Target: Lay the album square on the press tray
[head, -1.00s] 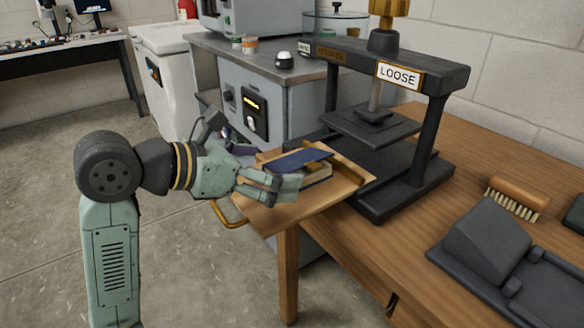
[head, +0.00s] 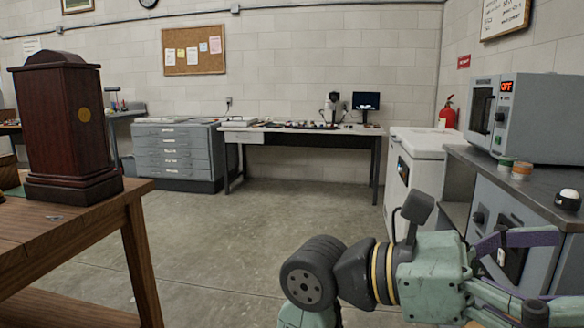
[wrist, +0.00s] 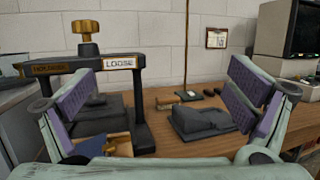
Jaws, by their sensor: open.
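My gripper (wrist: 165,100) is open in the wrist view, its two purple-padded fingers wide apart with nothing between them. In the head view the wrist and part of the gripper show at the lower right; the fingertips are out of frame. A dark blue sliver, apparently the album (wrist: 92,148), shows low at the left of the wrist view, beside a bit of the wooden tray (wrist: 122,140). Most of both is hidden by my gripper, so I cannot tell how squarely the album lies. The black press (wrist: 140,100) stands behind, its sign reading LOOSE.
A dark angled stand (wrist: 205,122) and a brush (wrist: 168,104) are on the bench. In the head view, a dark wooden case (head: 70,130) stands on a table at left, and a white chest (head: 415,165) stands at right. The floor between is clear.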

